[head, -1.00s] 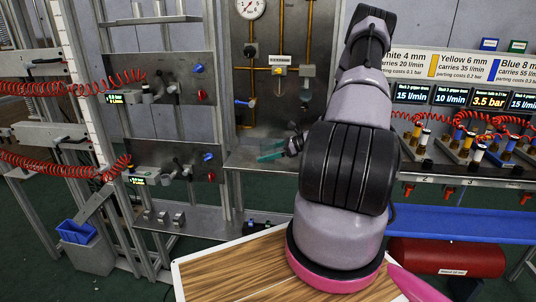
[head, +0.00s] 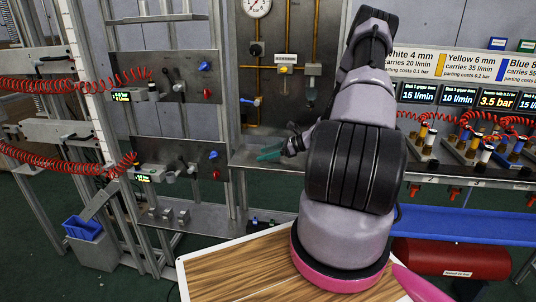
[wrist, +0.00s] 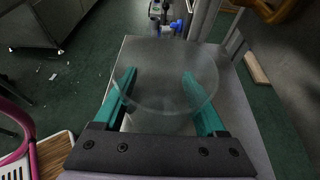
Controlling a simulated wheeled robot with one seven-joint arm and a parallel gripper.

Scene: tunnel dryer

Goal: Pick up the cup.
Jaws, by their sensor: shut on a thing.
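The cup (wrist: 165,85) is a clear, see-through vessel with a wide round rim, seen from above in the wrist view. It sits between the two teal fingers of my gripper (wrist: 160,92), which is shut on it. In the head view my gripper (head: 271,152) shows small, with teal fingers, over the grey metal shelf (head: 262,163). I cannot make out the cup in the head view. I cannot tell whether its base touches the grey surface (wrist: 240,125) below.
A panel with pipes and a gauge (head: 257,5) stands behind the shelf. Red coiled hoses and metal frames are on the left. A valve rack and blue tray (head: 465,224) are on the right. A wooden-topped surface (head: 235,268) lies in front.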

